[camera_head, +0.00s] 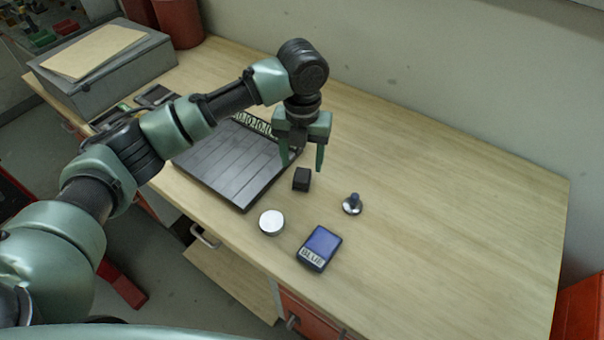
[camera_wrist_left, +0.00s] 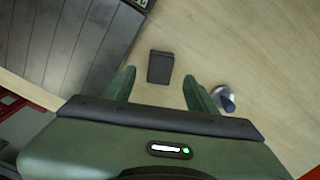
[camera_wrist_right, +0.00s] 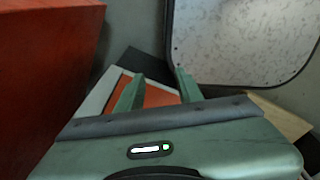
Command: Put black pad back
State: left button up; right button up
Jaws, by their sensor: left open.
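A small black block (camera_head: 302,179), which looks like the black pad, rests on the wooden table; I cannot read a label on it. My left gripper (camera_head: 303,164) is open and empty, pointing down just above and behind it. In the left wrist view the block (camera_wrist_left: 160,67) lies just beyond the gap between the left fingertips (camera_wrist_left: 158,84), with no visible contact. My right gripper (camera_wrist_right: 157,82) shows only in its wrist view, open with nothing between its fingers, away from these objects.
A dark slatted tray (camera_head: 225,165) lies left of the block. A blue box marked BLUE (camera_head: 320,248), a white disc (camera_head: 271,222) and a knobbed piece (camera_head: 352,204) stand nearby. A grey case (camera_head: 105,80) is at the back left. The table's right side is clear.

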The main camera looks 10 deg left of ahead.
aim_at(302, 175)
pick_arm(q)
notch_tip(302, 175, up, 6)
jog(key=b, duration=0.1)
